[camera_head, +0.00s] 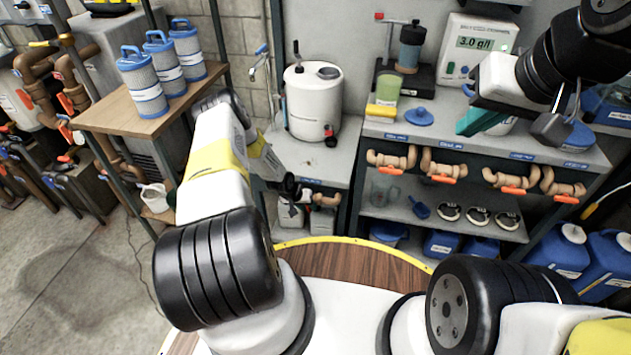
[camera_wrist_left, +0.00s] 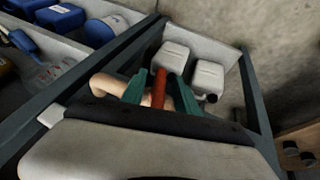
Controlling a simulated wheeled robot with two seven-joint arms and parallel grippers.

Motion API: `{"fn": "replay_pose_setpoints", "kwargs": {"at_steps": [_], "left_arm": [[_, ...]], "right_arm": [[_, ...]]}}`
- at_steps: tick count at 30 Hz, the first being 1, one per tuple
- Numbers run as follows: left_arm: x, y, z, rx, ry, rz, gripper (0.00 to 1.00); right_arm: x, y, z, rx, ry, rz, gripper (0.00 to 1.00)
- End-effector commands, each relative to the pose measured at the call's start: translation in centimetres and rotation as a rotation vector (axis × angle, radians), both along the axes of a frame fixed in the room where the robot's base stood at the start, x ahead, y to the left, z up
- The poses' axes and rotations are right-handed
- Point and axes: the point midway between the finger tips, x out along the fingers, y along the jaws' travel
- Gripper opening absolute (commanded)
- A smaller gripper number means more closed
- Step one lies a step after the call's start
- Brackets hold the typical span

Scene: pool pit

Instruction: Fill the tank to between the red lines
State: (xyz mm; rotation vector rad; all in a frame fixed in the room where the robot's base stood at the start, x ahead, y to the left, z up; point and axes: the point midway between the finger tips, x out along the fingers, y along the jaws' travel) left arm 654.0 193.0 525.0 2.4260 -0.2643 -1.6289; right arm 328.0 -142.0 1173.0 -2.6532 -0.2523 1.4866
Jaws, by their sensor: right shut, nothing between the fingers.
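The white cylindrical tank (camera_head: 313,102) stands upright on the grey bench, with a small black-and-red tap low on its front. Its red lines and fill level cannot be made out. My left gripper (camera_head: 290,190) is in front of and below the tank, at the bench's front edge, its fingers mostly hidden. In the left wrist view, its teal fingers (camera_wrist_left: 161,90) stand on both sides of a red handle (camera_wrist_left: 158,88) on a tan pipe (camera_wrist_left: 108,86). Whether they grip the handle is unclear. My right gripper (camera_head: 482,121) is shut and empty above the right bench.
White canisters (camera_head: 325,219) stand under the tank bench. Blue-and-white filter cartridges (camera_head: 143,81) stand on the wooden shelf at left. A meter (camera_head: 478,45) reading 3.0 g/l stands on the right bench. Tan valves with orange handles (camera_head: 442,166) hang below that bench's edge.

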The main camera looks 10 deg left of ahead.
Motion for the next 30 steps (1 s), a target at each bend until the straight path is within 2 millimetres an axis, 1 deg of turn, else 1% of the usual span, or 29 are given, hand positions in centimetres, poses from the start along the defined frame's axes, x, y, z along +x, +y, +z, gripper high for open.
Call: {"fn": "replay_pose_setpoints", "kwargs": {"at_steps": [2,3,7,17,30], "left_arm": [[0.0,0.0,0.01,0.0,0.0,0.0,0.34],[-0.01,0.01,0.02,0.0,0.0,0.0,0.27],[-0.01,0.01,0.03,0.0,0.0,0.0,0.01],[-0.13,-0.32,-0.07,0.026,0.002,-0.007,0.0],[-0.38,-0.37,-0.23,0.229,0.001,-0.01,0.0]], "right_arm": [[0.0,0.0,0.0,0.0,0.0,0.0,0.0],[0.0,0.0,0.0,0.0,0.0,0.0,0.0],[0.0,0.0,0.0,0.0,0.0,0.0,0.0],[0.0,0.0,0.0,0.0,0.0,0.0,0.0],[0.0,0.0,0.0,0.0,0.0,0.0,0.0]]}}
